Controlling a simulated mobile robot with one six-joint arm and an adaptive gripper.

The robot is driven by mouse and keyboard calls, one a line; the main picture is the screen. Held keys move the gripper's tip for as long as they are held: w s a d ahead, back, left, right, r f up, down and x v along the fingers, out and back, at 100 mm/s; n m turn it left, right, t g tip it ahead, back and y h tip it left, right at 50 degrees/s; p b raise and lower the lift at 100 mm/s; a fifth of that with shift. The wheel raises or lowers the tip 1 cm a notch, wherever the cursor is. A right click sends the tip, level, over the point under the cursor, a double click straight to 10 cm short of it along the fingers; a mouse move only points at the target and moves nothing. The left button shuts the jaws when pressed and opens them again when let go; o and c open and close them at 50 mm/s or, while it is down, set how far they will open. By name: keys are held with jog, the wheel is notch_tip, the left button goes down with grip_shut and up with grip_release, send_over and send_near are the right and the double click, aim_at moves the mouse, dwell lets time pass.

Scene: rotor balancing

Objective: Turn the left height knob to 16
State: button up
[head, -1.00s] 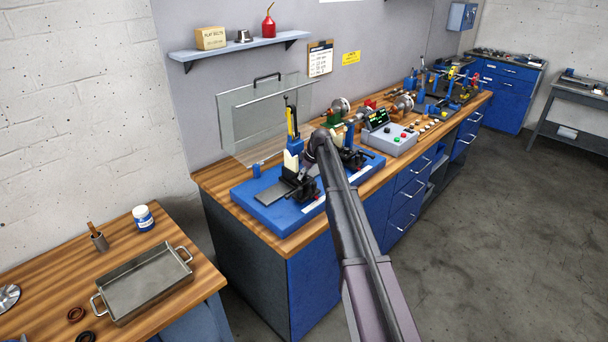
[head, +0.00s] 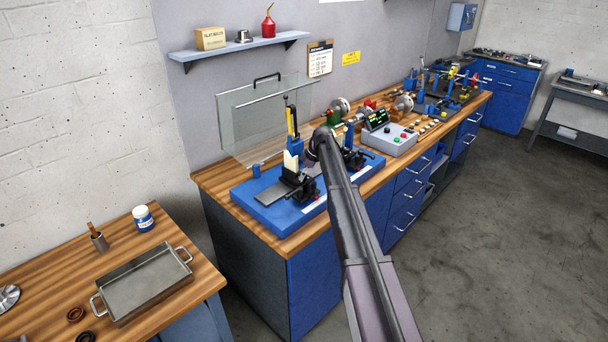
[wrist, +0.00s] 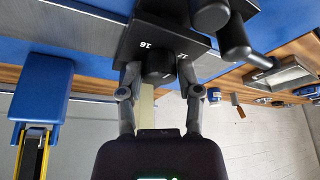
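In the wrist view the black height knob (wrist: 158,64) sits on a dark block whose face bears white marks 16 and 17. The 16 stands above the knob and the 17 up to its right. No pointer on the knob can be made out. My gripper (wrist: 159,74) has one finger on each side of the knob. Whether the fingers press on it or stand slightly apart is unclear. In the head view my gripper (head: 318,148) is over the blue balancing base, and the arm hides the knob there.
The blue base (head: 250,193) carries the black left support (head: 303,187) and another black support (head: 353,158). A grey control box (head: 393,142) stands further right on the wooden bench. A clear shield (head: 243,120) stands behind. A metal tray (head: 145,285) sits on the nearer table.

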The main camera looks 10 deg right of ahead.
jog(key=shift+o, duration=1.1)
jog(key=shift+m, duration=0.5)
jog(key=m+t, duration=0.1)
jog(key=m, duration=0.1)
jog(key=m+h, duration=0.1)
jog(key=m, duration=0.1)
jog(key=shift+s+a+t, duration=0.15)
jog(key=shift+t, duration=0.25)
jog(key=shift+m+t+h, duration=0.25)
jog(key=shift+m+h, duration=0.3)
jog(key=shift+m, duration=0.95)
jog(key=shift+m+t+h, duration=0.25)
jog(key=shift+m+h, duration=0.3)
jog(key=shift+m, duration=0.95)
jog(key=shift+r+p, duration=0.3)
jog(key=a+p+v, duration=0.1)
jog(key=p+v, duration=1.2)
jog(key=v, duration=0.1)
jog(key=s+f+g+b, duration=0.1)
jog(key=s+f+b, duration=0.5)
jog(key=s, duration=0.8)
jog(key=s+f+m+g+b, duration=0.1)
jog(key=s+f+b, duration=0.6)
jog(key=s, duration=0.7)
jog(key=shift+f+m+g+h, duration=0.3)
jog(key=shift+f+g, duration=0.3)
jog(key=shift+f, duration=0.2)
